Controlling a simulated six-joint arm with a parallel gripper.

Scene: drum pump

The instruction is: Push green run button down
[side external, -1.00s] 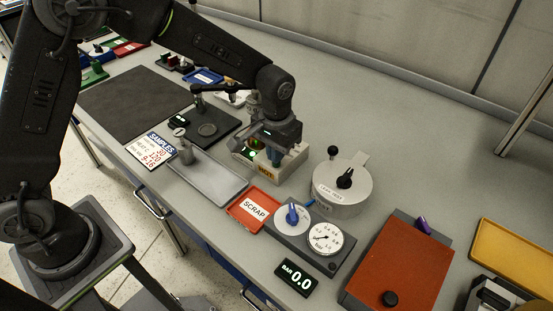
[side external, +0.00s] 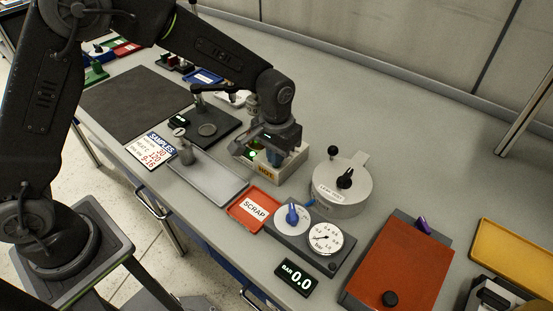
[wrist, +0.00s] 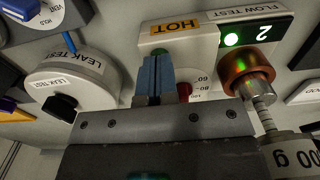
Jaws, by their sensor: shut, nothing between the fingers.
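The cream flow test box (wrist: 190,42) with an orange HOT label stands under my gripper; it also shows in the side view (side external: 291,163). The green run button (wrist: 160,51) shows only as a sliver of green just past my fingertips in the wrist view. My gripper (wrist: 154,62) is shut and empty, its blue-grey fingers pointing at the button. Whether the tips touch it, and whether it is pressed, I cannot tell. In the side view my gripper (side external: 270,158) hides the button.
A copper-coloured cylinder (wrist: 246,72) sits on the box near a lit green lamp (wrist: 232,39). A 100 g weight (wrist: 291,155) is close by. The round leak test pot (side external: 343,188) with a black knob stands nearby, and the red scrap tray (side external: 250,208) lies in front.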

